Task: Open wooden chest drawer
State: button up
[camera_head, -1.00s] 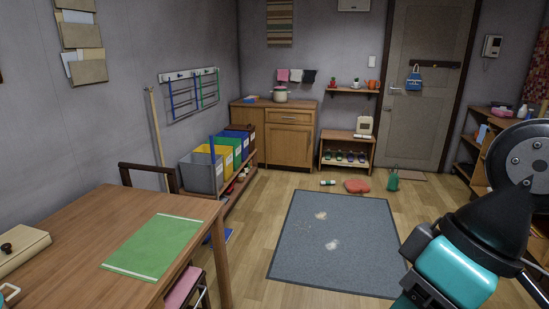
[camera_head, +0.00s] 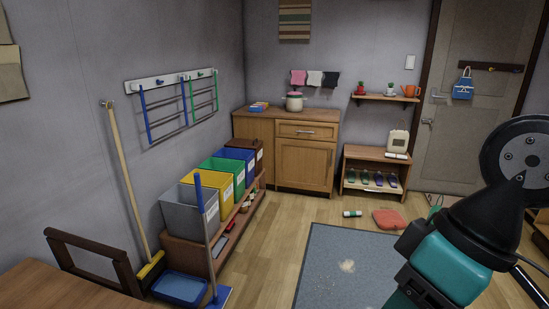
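The wooden chest (camera_head: 288,150) stands against the back wall, near the corner. Its drawer (camera_head: 308,131) is at the top right front, above a cupboard door (camera_head: 304,165), and looks shut. A small handle shows on the drawer front. A pot and a small blue box sit on the chest top. My arm shows at the right edge of the head view, far in front of the chest. My gripper's fingers are not visible, so its state is not shown.
Coloured bins (camera_head: 229,180) stand on a low shelf along the left wall. A broom (camera_head: 129,190) and a blue dustpan (camera_head: 180,288) are nearer. A wooden table (camera_head: 55,290) and chair (camera_head: 95,255) are at lower left. A grey mat (camera_head: 345,265) covers the floor; bare floor leads to the chest.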

aim_at(328, 132)
jog(key=z, duration=0.05)
jog(key=i, duration=2.15)
jog(key=z, duration=0.25)
jog(key=i, duration=2.65)
jog(key=z, duration=0.2)
